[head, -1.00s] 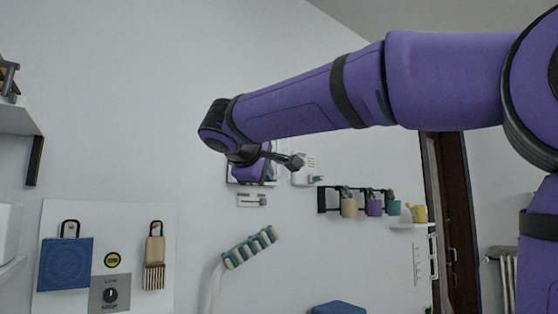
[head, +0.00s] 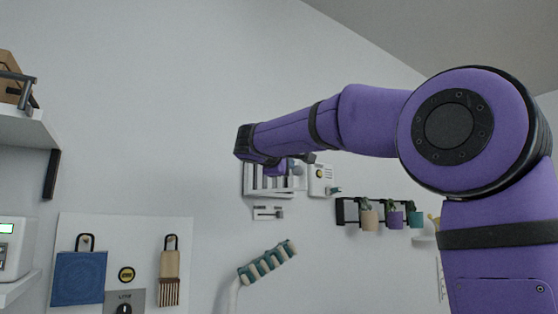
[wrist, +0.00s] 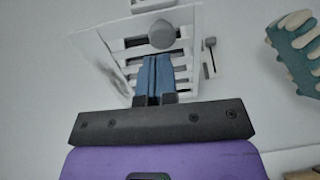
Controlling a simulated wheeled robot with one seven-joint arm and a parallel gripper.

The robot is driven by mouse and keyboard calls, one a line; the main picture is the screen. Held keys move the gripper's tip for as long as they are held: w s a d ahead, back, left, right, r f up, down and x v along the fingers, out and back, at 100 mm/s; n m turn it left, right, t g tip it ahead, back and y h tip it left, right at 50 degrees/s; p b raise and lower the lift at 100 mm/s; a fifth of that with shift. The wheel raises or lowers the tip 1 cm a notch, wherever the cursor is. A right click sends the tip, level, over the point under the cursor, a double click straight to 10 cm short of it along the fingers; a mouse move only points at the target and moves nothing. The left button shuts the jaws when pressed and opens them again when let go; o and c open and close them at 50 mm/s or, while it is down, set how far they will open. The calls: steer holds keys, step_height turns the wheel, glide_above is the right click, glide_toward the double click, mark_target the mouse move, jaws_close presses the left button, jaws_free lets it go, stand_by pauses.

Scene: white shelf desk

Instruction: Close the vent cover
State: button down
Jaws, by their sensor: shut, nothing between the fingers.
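The vent (head: 255,185) is a white slatted unit on the wall, partly hidden by my arm in the head view. In the wrist view the vent (wrist: 190,45) shows dark slots between white bars, with a round grey knob (wrist: 161,35) in front. A pale panel (wrist: 98,62) stands at an angle on its left side; I cannot tell how far it is open. My gripper (wrist: 153,60) has its blue fingers together and empty. The fingertips overlap the slats just below the knob in the picture; contact cannot be told.
A small slider plate (head: 268,213) is on the wall under the vent. A teal-and-cream striped object (head: 267,262) is below. A shelf (head: 28,128) juts out at left. The upper wall is clear.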

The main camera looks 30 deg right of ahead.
mark_target(297, 169)
steer(key=shift+x, duration=2.05)
